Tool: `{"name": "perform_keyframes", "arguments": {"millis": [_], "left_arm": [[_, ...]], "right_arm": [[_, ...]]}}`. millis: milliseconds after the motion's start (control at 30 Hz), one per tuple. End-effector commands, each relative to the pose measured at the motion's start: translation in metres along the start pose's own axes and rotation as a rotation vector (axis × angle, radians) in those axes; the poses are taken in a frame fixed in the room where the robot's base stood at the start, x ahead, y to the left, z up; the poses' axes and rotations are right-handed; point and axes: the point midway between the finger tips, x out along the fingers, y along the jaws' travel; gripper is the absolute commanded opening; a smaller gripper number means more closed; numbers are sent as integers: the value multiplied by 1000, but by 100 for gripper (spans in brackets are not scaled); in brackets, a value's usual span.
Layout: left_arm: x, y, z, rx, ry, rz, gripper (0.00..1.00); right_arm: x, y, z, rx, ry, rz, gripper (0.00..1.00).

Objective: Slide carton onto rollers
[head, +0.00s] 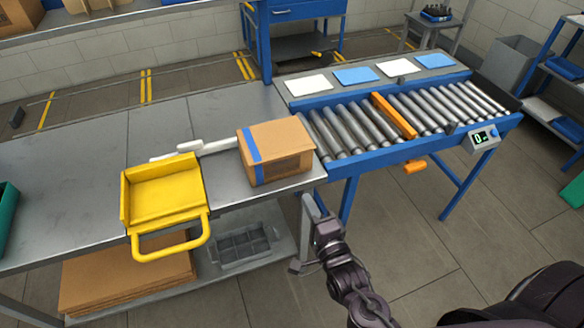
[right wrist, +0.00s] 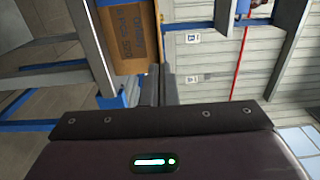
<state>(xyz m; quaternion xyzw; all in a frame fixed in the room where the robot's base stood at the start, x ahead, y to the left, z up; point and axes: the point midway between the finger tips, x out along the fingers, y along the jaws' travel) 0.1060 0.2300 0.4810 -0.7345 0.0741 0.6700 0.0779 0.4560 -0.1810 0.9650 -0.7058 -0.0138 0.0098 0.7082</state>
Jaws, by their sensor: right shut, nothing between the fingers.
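The brown carton (head: 283,140) with a blue tape stripe stands on the right end of the grey metal bench (head: 75,185), just left of the rollers. The rollers (head: 345,132) lie in a blue conveyor frame, with an orange bar (head: 394,115) across them. My right gripper (head: 313,203) is shut and empty in front of the bench's right end, below and apart from the carton. In the right wrist view the shut fingers (right wrist: 158,88) are beside the printed carton (right wrist: 128,38) in the picture. My left gripper is not seen.
A yellow tray (head: 165,190) with a handle overhangs the bench's front edge. A white bar-like item (head: 195,149) lies left of the carton. White and blue pads (head: 355,75) line the conveyor's far side. A display box (head: 482,137) is on its near side. The visible rollers carry no carton.

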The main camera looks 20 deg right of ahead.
Motion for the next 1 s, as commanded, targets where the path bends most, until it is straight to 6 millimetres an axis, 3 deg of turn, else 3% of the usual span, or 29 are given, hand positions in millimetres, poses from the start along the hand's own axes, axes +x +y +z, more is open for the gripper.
{"name": "perform_keyframes", "arguments": {"millis": [600,800,1000], "left_arm": [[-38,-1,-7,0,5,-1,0],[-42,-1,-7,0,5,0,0],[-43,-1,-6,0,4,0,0]], "right_arm": [[113,-3,0,-5,0,1,0],[130,0,1,-4,-2,4,0],[133,2,1,-4,-1,4,0]]}}
